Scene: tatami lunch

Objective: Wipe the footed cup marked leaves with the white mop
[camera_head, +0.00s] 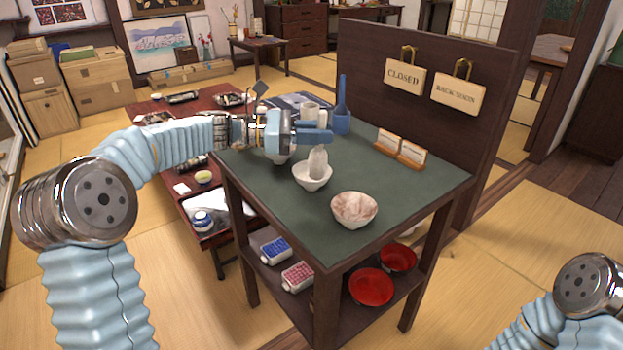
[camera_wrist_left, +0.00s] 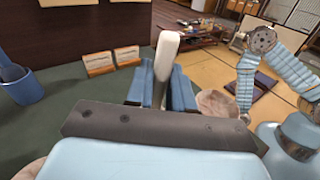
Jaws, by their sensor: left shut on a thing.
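My left gripper (camera_head: 318,136) is shut on the white mop (camera_head: 318,162), above the green-topped stand. The mop shows as a pale upright piece between the blue fingers in the left wrist view (camera_wrist_left: 166,60). In the head view its lower end overlaps a small white cup (camera_head: 312,182); I cannot tell whether they touch. A marbled cream and brown bowl-shaped cup (camera_head: 354,211) stands nearer the front, and another pale cup (camera_head: 278,157) is partly behind the gripper. No leaf marking is readable on any of them. My right gripper is out of view.
A blue holder with a blue stick (camera_head: 342,122) and two small card stands (camera_head: 400,150) stand along the back of the green top (camera_head: 420,185). A dark panel (camera_head: 430,115) with hanging signs rises behind. Red bowls (camera_head: 371,287) sit on the lower shelf.

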